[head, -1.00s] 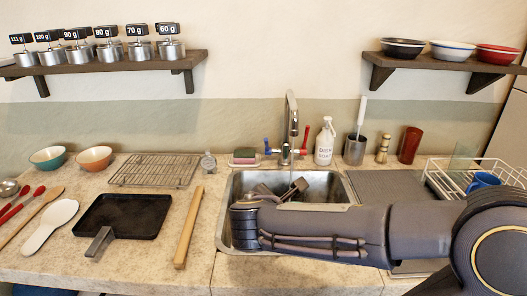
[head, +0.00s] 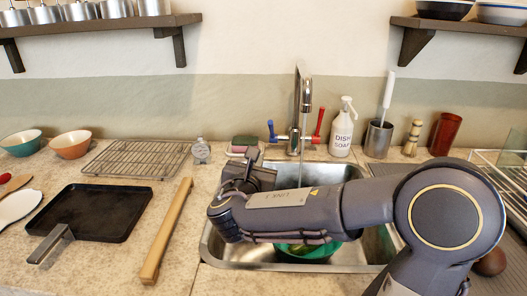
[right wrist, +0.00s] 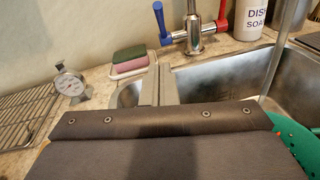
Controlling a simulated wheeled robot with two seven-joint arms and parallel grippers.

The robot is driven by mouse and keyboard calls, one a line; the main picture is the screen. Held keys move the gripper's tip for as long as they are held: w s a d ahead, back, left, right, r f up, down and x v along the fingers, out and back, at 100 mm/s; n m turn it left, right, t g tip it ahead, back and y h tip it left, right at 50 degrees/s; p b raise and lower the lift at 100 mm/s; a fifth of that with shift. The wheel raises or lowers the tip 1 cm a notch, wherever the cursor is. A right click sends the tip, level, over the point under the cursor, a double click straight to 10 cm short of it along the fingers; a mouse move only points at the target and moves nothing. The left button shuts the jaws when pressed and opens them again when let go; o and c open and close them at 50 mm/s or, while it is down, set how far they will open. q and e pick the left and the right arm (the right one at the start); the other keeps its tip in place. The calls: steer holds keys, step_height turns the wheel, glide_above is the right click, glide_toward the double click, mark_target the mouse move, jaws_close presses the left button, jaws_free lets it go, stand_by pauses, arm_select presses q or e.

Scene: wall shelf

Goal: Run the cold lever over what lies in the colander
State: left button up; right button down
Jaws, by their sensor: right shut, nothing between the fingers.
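The tap (head: 304,92) stands behind the sink. Its blue lever (head: 270,130) is on the left and its red lever (head: 319,122) on the right; both stand up, also in the right wrist view. A thin pale stream seems to fall from the spout. The green colander (head: 307,250) sits in the sink, mostly hidden by my right arm; its holed rim (right wrist: 294,140) shows in the right wrist view. Its contents are hidden. My right gripper (head: 253,156) is shut and empty, above the sink's back left edge, in front of and below the blue lever, apart from it. My left gripper is out of view.
A sponge (right wrist: 130,57) lies on a dish left of the tap, close to my right fingers. The soap bottle (head: 342,128) stands right of the tap. A wooden bar (head: 167,228) lies left of the sink.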

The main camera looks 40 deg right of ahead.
glide_toward(273, 131)
steer(key=w+f, duration=0.1)
steer(key=f, duration=0.1)
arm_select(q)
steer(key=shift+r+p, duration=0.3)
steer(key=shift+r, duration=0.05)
arm_select(e)
steer(key=shift+w+d+r, duration=1.3)
steer(key=shift+d, duration=0.15)
